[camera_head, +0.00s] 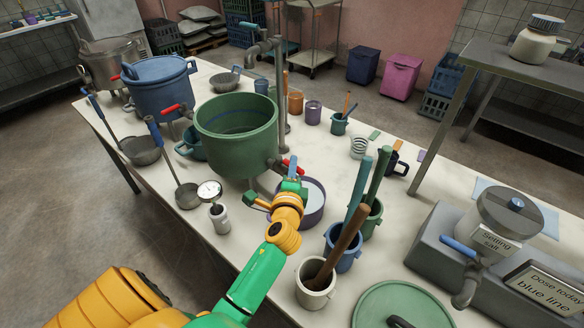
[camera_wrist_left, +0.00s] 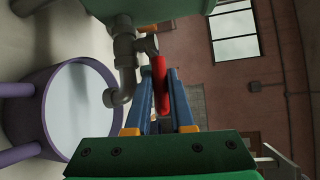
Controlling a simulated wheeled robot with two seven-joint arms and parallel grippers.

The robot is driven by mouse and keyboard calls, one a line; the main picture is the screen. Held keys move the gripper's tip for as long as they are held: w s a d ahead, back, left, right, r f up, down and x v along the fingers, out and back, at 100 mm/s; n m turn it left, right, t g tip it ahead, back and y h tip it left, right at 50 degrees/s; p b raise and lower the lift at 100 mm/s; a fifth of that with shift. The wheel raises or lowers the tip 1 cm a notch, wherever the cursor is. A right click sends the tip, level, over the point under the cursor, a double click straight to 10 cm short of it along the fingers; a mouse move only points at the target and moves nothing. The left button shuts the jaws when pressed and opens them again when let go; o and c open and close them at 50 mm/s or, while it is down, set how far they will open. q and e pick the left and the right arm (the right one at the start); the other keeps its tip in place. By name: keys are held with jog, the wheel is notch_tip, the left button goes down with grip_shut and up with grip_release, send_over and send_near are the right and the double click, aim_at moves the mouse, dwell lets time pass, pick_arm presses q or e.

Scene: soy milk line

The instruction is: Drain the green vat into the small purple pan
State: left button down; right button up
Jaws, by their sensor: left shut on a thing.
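The green vat (camera_head: 236,135) stands on the table with a grey tap low on its right side. The tap's red handle (camera_head: 290,166) shows beside my left gripper (camera_head: 289,186). In the left wrist view my left gripper (camera_wrist_left: 160,78) is shut on the red handle (camera_wrist_left: 161,88), one blue finger on each side. The small purple pan (camera_head: 316,212) is under the tap, partly hidden by my left arm. In the left wrist view the tap's spout (camera_wrist_left: 122,88) reaches over the edge of the purple pan (camera_wrist_left: 26,122). A pale, smooth surface fills its inside. My right gripper is out of view.
A blue vat (camera_head: 160,87) stands behind left.

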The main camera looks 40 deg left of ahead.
pick_arm(q)
jog(key=c, duration=1.1)
grip_release()
jog(key=shift+f, duration=0.15)
jog(key=v, duration=0.7)
jog(key=shift+b, duration=0.3)
